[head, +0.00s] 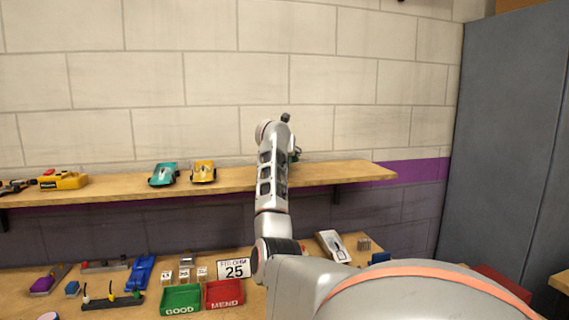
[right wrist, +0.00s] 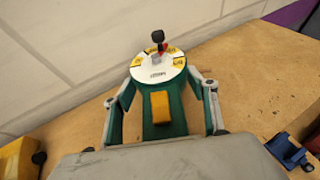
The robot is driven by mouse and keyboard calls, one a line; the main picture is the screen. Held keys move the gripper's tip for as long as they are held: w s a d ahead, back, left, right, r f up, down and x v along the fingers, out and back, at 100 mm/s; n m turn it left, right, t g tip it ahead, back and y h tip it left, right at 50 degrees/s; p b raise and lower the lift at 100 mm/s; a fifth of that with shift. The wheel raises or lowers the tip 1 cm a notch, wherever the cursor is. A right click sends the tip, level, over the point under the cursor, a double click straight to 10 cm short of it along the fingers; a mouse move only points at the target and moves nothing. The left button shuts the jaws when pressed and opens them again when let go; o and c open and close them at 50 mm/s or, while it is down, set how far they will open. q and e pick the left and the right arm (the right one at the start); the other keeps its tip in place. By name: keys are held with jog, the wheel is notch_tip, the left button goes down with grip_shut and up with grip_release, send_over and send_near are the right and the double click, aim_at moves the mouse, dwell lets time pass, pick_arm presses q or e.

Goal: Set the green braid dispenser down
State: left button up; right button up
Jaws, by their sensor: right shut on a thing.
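The green braid dispenser (right wrist: 178,112) is between the fingers of my right gripper (right wrist: 158,95) in the right wrist view. It has a white round disc with yellow labels, a dark knob on top and a yellow block on its near side. Both fingers press on its sides. It is over the wooden shelf (right wrist: 255,100) close to the wall; I cannot tell whether its base touches the wood. In the head view my right arm reaches up to the shelf (head: 335,171) and hides nearly all of the dispenser. My left gripper is not in view.
A teal car (head: 163,174), an amber car (head: 203,171) and a yellow tool (head: 63,180) stand on the shelf left of my arm. The shelf's right end looks clear. Below, the workbench holds a green tray (head: 181,299), a red tray (head: 223,293) and several small parts.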

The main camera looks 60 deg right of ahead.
jog(key=shift+f, duration=1.5)
jog(key=shift+f, duration=0.25)
jog(key=o, duration=1.3)
jog(key=shift+c, duration=0.2)
jog(key=shift+r, duration=0.1)
jog(key=shift+r, duration=0.15)
jog(key=v, duration=1.2)
